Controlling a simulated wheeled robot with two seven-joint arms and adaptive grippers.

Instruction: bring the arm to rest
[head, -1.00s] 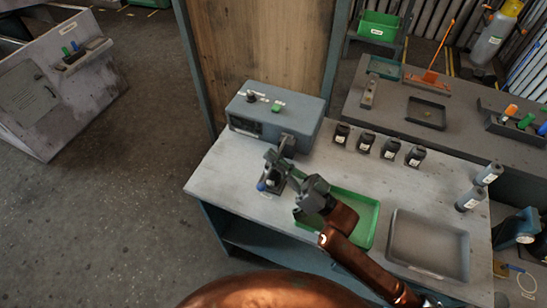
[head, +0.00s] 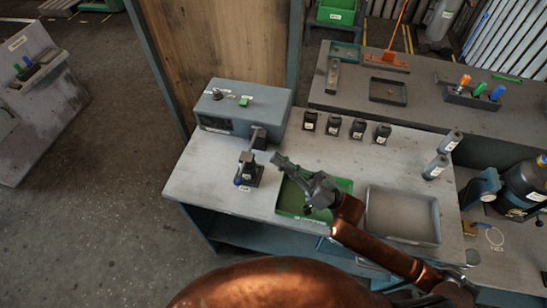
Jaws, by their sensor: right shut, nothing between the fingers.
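My right gripper (head: 280,162) is shut and empty. It hangs over the left part of the green tray (head: 345,184), its fingers pointing up and left. My copper-coloured right arm comes in from the lower right and hides part of the tray. A small dark fixture with a blue tip (head: 247,172) stands on the bench to the left of the gripper, apart from it. A grey box (head: 240,108) with a green button stands behind the fixture. My left gripper does not show.
A grey tray (head: 402,214) lies right of the green one. Several dark labelled containers (head: 333,125) stand in a row along the bench's back. The front left of the bench top (head: 205,178) is clear.

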